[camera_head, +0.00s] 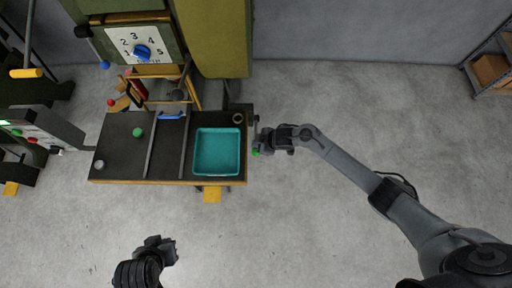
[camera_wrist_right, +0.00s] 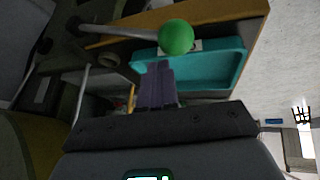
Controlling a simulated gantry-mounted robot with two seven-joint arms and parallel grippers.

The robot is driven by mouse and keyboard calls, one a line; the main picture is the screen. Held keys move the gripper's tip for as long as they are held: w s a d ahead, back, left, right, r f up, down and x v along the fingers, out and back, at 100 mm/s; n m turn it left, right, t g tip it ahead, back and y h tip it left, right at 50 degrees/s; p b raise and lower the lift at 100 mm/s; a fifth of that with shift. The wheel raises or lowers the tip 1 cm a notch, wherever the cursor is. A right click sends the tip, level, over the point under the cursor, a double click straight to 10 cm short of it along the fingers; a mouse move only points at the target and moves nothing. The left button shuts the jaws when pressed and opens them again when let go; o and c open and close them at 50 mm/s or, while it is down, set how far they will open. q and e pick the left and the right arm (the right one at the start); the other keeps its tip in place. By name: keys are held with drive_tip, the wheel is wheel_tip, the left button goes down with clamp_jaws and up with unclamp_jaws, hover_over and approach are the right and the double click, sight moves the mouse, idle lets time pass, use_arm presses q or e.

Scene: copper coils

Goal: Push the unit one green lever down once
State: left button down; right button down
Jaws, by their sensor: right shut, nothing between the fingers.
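A green ball knob (camera_head: 255,152) shows at the right end of the dark bench, just below my right gripper (camera_head: 262,140). In the right wrist view the green knob (camera_wrist_right: 176,37) tops a grey lever rod that runs to the left. My right gripper's fingers (camera_wrist_right: 157,85) are shut and empty, with their tips close to the knob; I cannot tell whether they touch it. My left gripper (camera_head: 157,243) is low in the head view, away from the bench; its fingers are too dark to read.
The bench (camera_head: 120,165) holds a teal tray (camera_head: 217,172), a blue handle (camera_head: 172,116) and another green knob (camera_head: 137,132). A numbered dial panel (camera_head: 141,44) stands behind. A control box (camera_head: 45,130) is at the left. The floor to the right is clear.

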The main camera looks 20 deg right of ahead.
drive_tip(key=shift+s+f, duration=0.1)
drive_tip(key=shift+f, duration=0.15)
idle(0.6)
drive_tip(key=shift+s+a+f+b, duration=0.1)
drive_tip(key=shift+s+f+b, duration=0.05)
drive_tip(key=shift+f+b, duration=0.25)
idle(0.3)
drive_tip(key=shift+s+f, duration=0.15)
drive_tip(key=shift+f, duration=0.3)
drive_tip(key=shift+s+a+f+b, duration=0.1)
drive_tip(key=shift+f+b, duration=0.25)
idle(0.6)
drive_tip(key=shift+s+f, duration=0.15)
drive_tip(key=shift+f, duration=0.25)
idle(0.3)
drive_tip(key=shift+s+a+f+b, duration=0.1)
drive_tip(key=shift+s+f+b, duration=0.1)
drive_tip(key=shift+f+b, duration=0.3)
idle(0.5)
idle(0.4)
